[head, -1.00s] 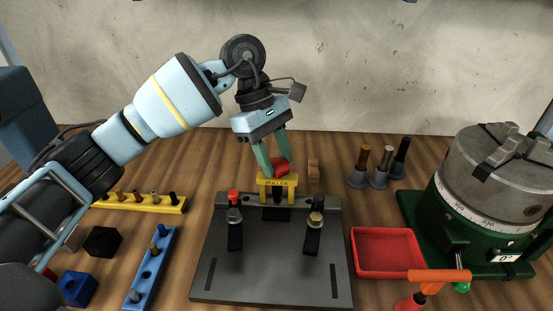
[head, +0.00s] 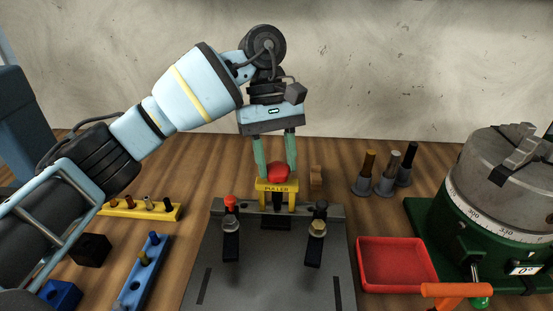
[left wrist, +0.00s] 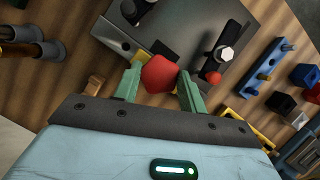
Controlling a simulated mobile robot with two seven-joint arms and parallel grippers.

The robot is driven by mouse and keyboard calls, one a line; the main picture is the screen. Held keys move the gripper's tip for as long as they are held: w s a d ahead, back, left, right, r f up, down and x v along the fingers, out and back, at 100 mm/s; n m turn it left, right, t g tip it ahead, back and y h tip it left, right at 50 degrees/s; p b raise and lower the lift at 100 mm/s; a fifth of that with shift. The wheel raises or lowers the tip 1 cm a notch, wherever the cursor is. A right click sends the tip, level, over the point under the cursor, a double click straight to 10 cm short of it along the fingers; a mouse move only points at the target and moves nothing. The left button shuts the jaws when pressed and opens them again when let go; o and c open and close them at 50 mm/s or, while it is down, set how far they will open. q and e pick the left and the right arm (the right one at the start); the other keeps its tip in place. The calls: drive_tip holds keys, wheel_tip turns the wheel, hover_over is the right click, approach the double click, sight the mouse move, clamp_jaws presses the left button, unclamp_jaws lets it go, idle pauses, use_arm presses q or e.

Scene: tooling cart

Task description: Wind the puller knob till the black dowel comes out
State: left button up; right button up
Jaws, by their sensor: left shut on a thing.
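The yellow puller (head: 277,187) stands at the back edge of the dark grey fixture plate (head: 270,270). Its red knob (head: 278,173) sits on top. My left gripper (head: 276,172) comes down from above, with its green fingers on either side of the knob, shut on it. The left wrist view also shows the red knob (left wrist: 159,75) between the two fingers (left wrist: 160,88). My right gripper is not in view.
Two clamps, one red-tipped (head: 230,225), stand on the plate. A red tray (head: 395,264) and a green-based rotary chuck (head: 500,190) are at right. Toolholders (head: 385,175) stand behind. Yellow (head: 140,209) and blue (head: 146,270) peg racks lie left.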

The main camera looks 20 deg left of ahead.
use_arm(q)
drive_tip(key=shift+f, duration=0.1)
drive_tip(key=o, duration=1)
drive_tip(key=shift+p+v, duration=0.6)
drive_tip(key=shift+v, duration=3.35)
drive_tip(key=shift+s+f, duration=0.1)
